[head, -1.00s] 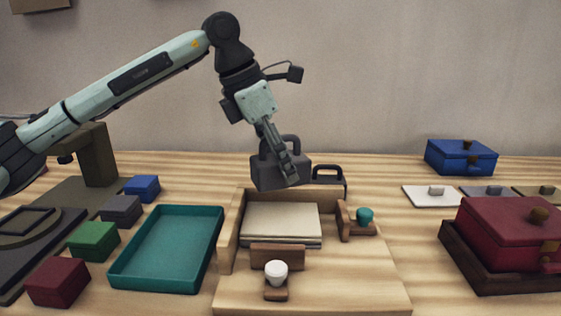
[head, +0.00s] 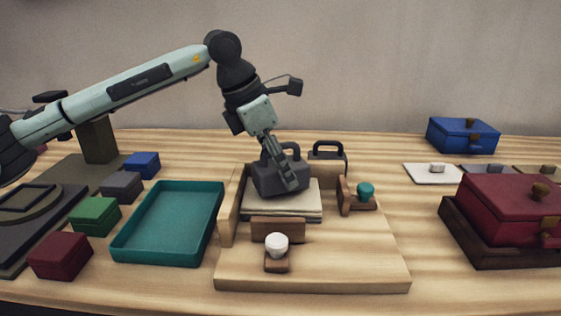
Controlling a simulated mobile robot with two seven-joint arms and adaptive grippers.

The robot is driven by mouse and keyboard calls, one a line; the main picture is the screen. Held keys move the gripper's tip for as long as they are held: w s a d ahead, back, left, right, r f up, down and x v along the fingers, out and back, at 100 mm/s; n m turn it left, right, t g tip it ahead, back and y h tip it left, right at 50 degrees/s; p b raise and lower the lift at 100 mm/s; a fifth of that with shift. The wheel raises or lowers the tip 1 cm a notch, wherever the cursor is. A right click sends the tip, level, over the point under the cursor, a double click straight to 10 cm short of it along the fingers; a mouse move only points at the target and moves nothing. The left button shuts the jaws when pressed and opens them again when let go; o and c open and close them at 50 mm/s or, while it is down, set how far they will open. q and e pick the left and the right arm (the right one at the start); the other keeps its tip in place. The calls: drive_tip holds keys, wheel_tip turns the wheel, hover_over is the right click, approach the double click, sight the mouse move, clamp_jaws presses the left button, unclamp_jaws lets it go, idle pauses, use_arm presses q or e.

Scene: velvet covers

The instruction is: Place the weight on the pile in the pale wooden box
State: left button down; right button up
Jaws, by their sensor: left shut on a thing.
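A dark grey weight (head: 268,179) with a loop handle is in my left gripper (head: 286,172), which is shut on it. The weight is over the back part of the pile of pale sheets (head: 283,207). I cannot tell whether it touches the top sheet. The pile lies in the pale wooden box (head: 228,215), against its low walls. Brown stops with a white knob (head: 276,243) and a teal knob (head: 364,191) stand at the front and right of the pile. My right gripper is not in view.
A teal tray (head: 165,225) is to the left, beside small blue, grey, green and red blocks (head: 60,255). A dark red box (head: 509,205) and a blue box (head: 462,135) stand on the right.

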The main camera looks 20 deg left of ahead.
use_arm(q)
drive_tip(key=shift+f+b, duration=0.55)
idle(0.8)
drive_tip(key=c, duration=0.6)
unclamp_jaws()
drive_tip(key=shift+c, duration=0.2)
drive_tip(key=shift+o, duration=0.3)
drive_tip(key=shift+s+f, duration=0.1)
drive_tip(key=shift+f, duration=0.15)
drive_tip(key=v, duration=1.1)
drive_tip(key=shift+d+r, duration=0.1)
drive_tip(key=shift+d, duration=0.05)
drive_tip(key=shift+s+a+r, duration=0.1)
drive_tip(key=shift+a+r, duration=0.1)
drive_tip(key=shift+r, duration=0.4)
